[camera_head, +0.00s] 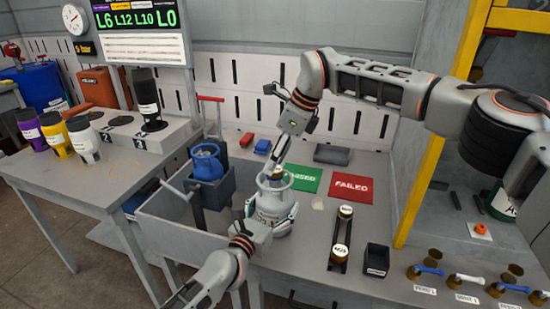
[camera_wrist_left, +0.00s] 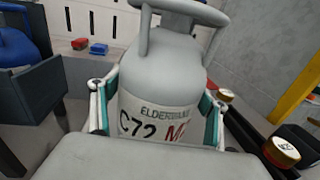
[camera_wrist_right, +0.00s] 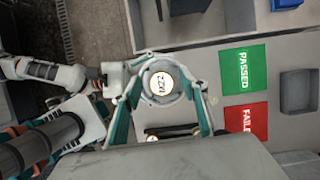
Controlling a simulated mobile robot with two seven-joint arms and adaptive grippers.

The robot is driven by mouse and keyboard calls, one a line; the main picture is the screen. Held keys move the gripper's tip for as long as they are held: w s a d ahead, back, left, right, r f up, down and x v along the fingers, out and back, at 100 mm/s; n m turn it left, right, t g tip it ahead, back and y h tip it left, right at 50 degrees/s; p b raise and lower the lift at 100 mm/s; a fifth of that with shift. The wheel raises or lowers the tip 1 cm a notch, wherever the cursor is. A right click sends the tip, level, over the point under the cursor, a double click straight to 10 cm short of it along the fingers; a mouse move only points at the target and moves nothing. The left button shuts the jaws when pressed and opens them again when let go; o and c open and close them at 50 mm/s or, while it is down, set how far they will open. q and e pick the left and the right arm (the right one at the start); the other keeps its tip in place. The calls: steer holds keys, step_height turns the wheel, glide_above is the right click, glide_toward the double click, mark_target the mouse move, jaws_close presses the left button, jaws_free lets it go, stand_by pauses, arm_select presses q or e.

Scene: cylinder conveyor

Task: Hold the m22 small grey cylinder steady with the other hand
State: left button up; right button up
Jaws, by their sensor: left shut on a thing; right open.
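The small grey cylinder (camera_head: 273,201) stands upright on the bench in the head view, with a ring collar at its top. My left gripper (camera_head: 267,222) is shut around its body, low down. In the left wrist view the cylinder (camera_wrist_left: 165,85) sits between both fingers, with lettering partly hidden by the gripper. My right gripper (camera_head: 276,170) is above the cylinder's top, pointing down. In the right wrist view the open right fingers lie on either side of the collar, and the labelled round cap (camera_wrist_right: 161,84) shows between them. Whether the right fingers touch the collar cannot be told.
A blue cylinder (camera_head: 206,162) sits in a grey holder to the left. Green and red FAILED (camera_head: 351,188) mats lie behind to the right. A black rack with brass caps (camera_head: 341,250) and a small black bin (camera_head: 376,260) stand to the right. A side table holds several coloured cylinders.

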steer(key=shift+n+g, duration=0.5)
steer(key=shift+n, duration=0.8)
steer(key=shift+f, duration=0.1)
steer(key=shift+f, duration=1.15)
jaws_close()
steer(key=shift+m+t+h, duration=0.15)
steer(key=shift+m+t, duration=0.45)
steer(key=shift+m, duration=0.9)
steer(key=shift+m+t+h, duration=0.15)
steer(key=shift+m+t, duration=0.45)
steer(key=shift+m, duration=0.9)
